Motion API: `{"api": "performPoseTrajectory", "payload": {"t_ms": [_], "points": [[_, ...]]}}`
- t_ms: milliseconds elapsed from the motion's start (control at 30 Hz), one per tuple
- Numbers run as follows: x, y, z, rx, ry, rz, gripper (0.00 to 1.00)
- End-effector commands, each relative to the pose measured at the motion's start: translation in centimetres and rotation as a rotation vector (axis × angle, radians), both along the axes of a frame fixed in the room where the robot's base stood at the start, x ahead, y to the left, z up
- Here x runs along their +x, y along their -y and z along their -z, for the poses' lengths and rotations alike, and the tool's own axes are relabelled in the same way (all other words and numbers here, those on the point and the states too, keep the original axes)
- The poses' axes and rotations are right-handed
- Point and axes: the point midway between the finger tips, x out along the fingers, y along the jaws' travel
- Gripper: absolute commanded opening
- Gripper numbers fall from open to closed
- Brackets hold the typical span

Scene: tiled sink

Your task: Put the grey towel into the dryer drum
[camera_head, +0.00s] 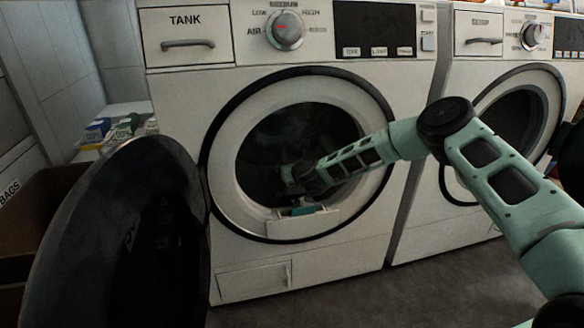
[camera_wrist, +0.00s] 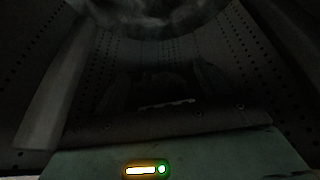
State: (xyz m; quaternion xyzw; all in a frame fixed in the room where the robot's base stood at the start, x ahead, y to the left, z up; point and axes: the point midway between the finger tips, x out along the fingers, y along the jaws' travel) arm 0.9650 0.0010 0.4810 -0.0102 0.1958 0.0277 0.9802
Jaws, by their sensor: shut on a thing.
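The dryer (camera_head: 310,255) stands in the middle of the head view, its round door (camera_head: 110,225) swung open to the left. My arm reaches through the opening into the dark drum (camera_head: 262,150). My gripper (camera_head: 290,174) is inside it, small and dim; it is shut on the grey towel, though the grip itself is lost in shadow. The wrist view shows the perforated drum wall (camera_wrist: 265,60) around my gripper (camera_wrist: 165,78). A mottled grey, cloth-like shape, seemingly the towel (camera_wrist: 150,14), shows at the top edge; its full extent is hidden.
A second machine (camera_head: 455,90) with a round porthole stands to the right. A small teal piece (camera_head: 303,211) sits at the lower rim of the opening. Small boxes (camera_head: 122,128) stand on a shelf at left, above a brown bin (camera_head: 30,215). Floor (camera_head: 430,290) in front is clear.

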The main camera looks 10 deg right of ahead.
Motion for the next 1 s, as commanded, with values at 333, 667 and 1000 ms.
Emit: {"api": "performPoseTrajectory", "payload": {"t_ms": [333, 667, 1000], "points": [[0.0, 0.0, 0.0, 0.000, -0.001, 0.000, 1.00], [-3.1, 0.2, -1.6, 0.001, -0.003, -0.001, 1.00], [-10.3, 0.6, -4.7, 0.002, -0.001, -0.001, 1.00]]}}
